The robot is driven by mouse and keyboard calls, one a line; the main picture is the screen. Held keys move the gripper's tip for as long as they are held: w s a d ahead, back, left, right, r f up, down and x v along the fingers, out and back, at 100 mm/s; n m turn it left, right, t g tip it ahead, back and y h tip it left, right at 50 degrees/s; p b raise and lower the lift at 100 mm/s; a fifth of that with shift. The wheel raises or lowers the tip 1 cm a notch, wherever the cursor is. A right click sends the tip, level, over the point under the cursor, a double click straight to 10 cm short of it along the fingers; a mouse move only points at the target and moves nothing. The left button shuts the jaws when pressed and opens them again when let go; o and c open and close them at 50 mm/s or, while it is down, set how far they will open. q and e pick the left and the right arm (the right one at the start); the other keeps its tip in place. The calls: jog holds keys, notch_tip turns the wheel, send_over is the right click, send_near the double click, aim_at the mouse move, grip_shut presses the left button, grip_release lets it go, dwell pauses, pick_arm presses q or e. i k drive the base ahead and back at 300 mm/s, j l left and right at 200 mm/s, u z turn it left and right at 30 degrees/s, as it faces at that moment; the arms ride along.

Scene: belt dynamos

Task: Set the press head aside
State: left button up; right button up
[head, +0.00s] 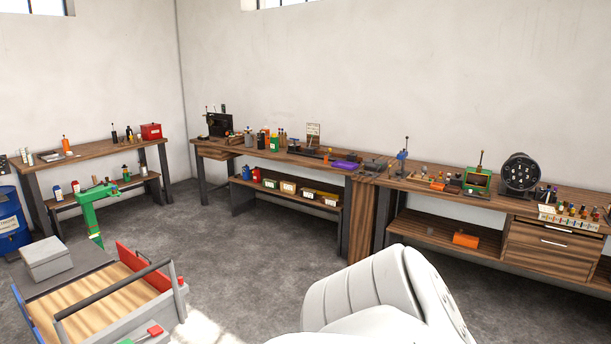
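I cannot single out the press head for certain in the head view. A green upright frame (90,211), shaped like a press, stands at the left beyond a tray-like cart. On the right bench, a small blue upright device with a lever (402,160) and a green box-like device with a handle (477,180) stand apart from each other. All are far off and small. Neither of my grippers is in view, so nothing shows as held.
A wood-topped cart (105,311) with red, blue and grey edges fills the lower left, with a grey box (46,258) beside it. A blue drum (10,222) stands far left. Benches (185,145) line the walls. Grey floor (240,235) is open in the middle.

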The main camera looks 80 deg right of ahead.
aim_at(401, 157)
jog(key=l+z, duration=0.15)
jog(key=z, duration=0.3)
jog(key=l+z, duration=0.2)
jog(key=z, duration=0.2)
jog(key=l+z, duration=0.15)
jog(key=z, duration=0.3)
jog(key=i+l+z, duration=0.15)
jog(key=l+z, duration=0.25)
jog(key=i+l+z, duration=0.25)
jog(key=l+z, duration=0.2)
jog(key=i+l+z, duration=0.25)
jog(key=z, duration=0.15)
jog(key=i+l+z, duration=0.5)
jog(key=z, duration=0.35)
jog(key=i+l+z, duration=0.1)
jog(key=i, duration=1.65)
jog(key=i+l+u, duration=0.15)
jog(key=i+u, duration=0.25)
jog(key=i, duration=0.15)
jog(key=i+l+u, duration=0.4)
jog(key=i, duration=0.15)
jog(key=i+l+u, duration=0.35)
jog(key=i, duration=0.15)
